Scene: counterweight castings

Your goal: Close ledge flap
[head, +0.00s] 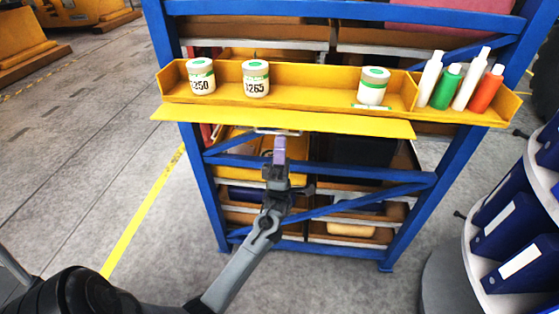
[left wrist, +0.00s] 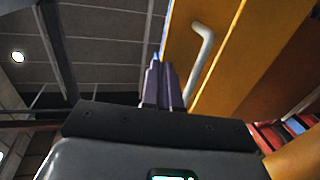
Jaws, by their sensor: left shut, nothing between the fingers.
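The ledge flap (head: 300,121) is a long yellow panel along the front lower edge of the yellow ledge (head: 320,98). It sticks out toward me, folded down from the ledge. A pale bar handle (head: 277,131) shows at its front edge, and the handle (left wrist: 202,55) also shows in the left wrist view, on the yellow panel's underside. My left gripper (head: 279,146) is shut and empty, pointing up just below the handle. In the left wrist view its fingers (left wrist: 160,82) are together, left of the handle. My right gripper is not in view.
Three labelled jars (head: 256,78) stand on the ledge. Several white, green and orange bottles (head: 459,82) stand in its right compartment. The blue rack (head: 212,190) holds shelves below. A round stand with blue binders (head: 505,235) is at right.

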